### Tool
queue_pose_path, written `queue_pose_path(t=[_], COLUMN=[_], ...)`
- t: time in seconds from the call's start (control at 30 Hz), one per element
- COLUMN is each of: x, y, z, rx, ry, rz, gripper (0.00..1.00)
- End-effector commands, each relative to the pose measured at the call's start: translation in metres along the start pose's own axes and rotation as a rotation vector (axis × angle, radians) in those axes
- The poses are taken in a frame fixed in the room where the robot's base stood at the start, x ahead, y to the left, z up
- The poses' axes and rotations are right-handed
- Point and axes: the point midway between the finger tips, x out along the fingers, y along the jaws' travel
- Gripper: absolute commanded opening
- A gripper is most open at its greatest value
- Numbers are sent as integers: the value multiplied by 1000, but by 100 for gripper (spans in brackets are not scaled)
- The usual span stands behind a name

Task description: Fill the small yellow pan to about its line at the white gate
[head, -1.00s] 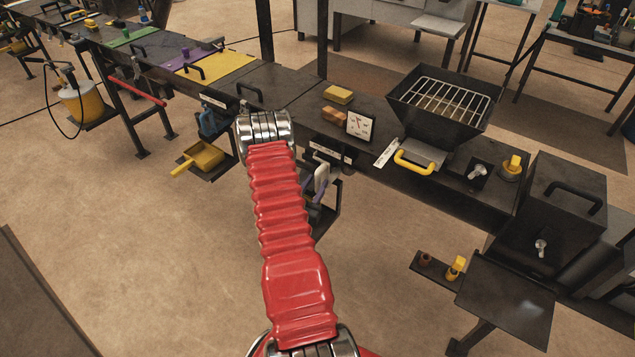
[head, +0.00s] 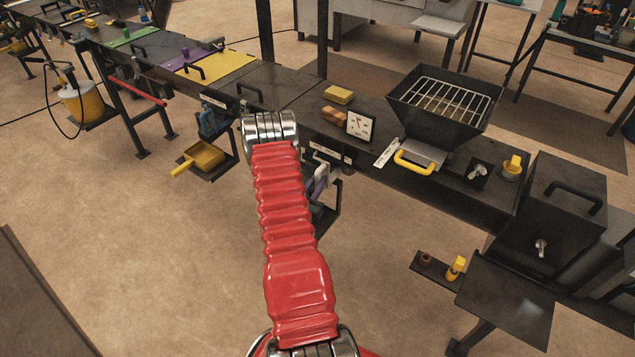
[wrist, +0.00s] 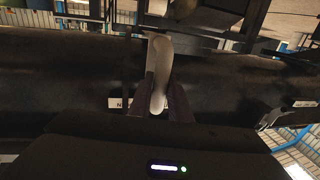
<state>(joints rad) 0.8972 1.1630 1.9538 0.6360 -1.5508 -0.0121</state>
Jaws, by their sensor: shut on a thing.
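In the wrist view my gripper (wrist: 161,104) is shut on a pale, smooth handle (wrist: 159,62), with one dark finger on each side of it. In the head view my red arm hides most of the gripper. The white gate part (head: 320,175) shows just right of the arm, under the bench edge. A small yellow pan (head: 205,154) sits on a low shelf below the blue gate (head: 211,122), left of my arm, its handle pointing left. What lies on the bracket shelf (head: 328,216) below the white part is mostly hidden, and no fill line can be made out.
A dark hopper with a wire grate (head: 408,106) and a yellow handle (head: 413,168) stand right on the bench. A white dial (head: 360,124), an orange block (head: 334,117) and a yellow block (head: 338,94) stand nearby. The front floor is clear.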

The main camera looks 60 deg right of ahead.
Motion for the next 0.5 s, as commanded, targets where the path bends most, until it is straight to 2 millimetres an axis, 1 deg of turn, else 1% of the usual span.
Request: queue_pose_path(t=[0.37, 0.5], x=[0, -1], y=[-1, 7], z=[0, 0], rx=[0, -1], ry=[0, -1], rz=[-3, -1], gripper=[0, 0])
